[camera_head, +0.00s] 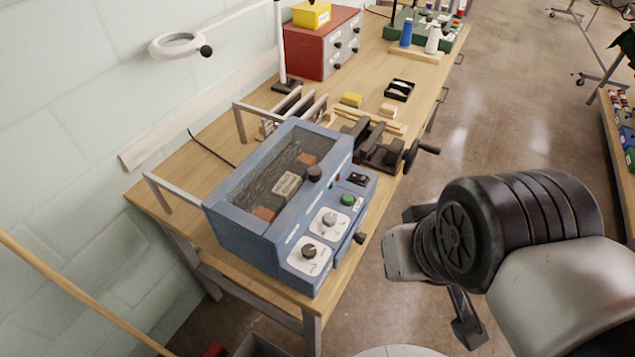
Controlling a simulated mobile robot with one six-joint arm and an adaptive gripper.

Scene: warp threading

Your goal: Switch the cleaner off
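The cleaner (239,233) is a blue box with a dark window in its lid, standing on the near end of the wooden bench. Its sloped front panel carries two black-and-grey knobs on white plates, a green round button (347,199) and a small black switch (358,179). A black knob sits on the lid, and a dark handle sticks out low on the panel's right side. I cannot read the knob settings. My gripper (442,272) is right of the cleaner, apart from it. Its dark fingers show spread to either side of my wrist; the wrist hides the space between them.
The bench (172,196) runs away along the left wall. Behind the cleaner are a dark vise (377,150), small yellow and tan blocks and a red drawer cabinet (322,45). A magnifier lamp (180,45) hangs over the bench. Open floor lies right of the bench.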

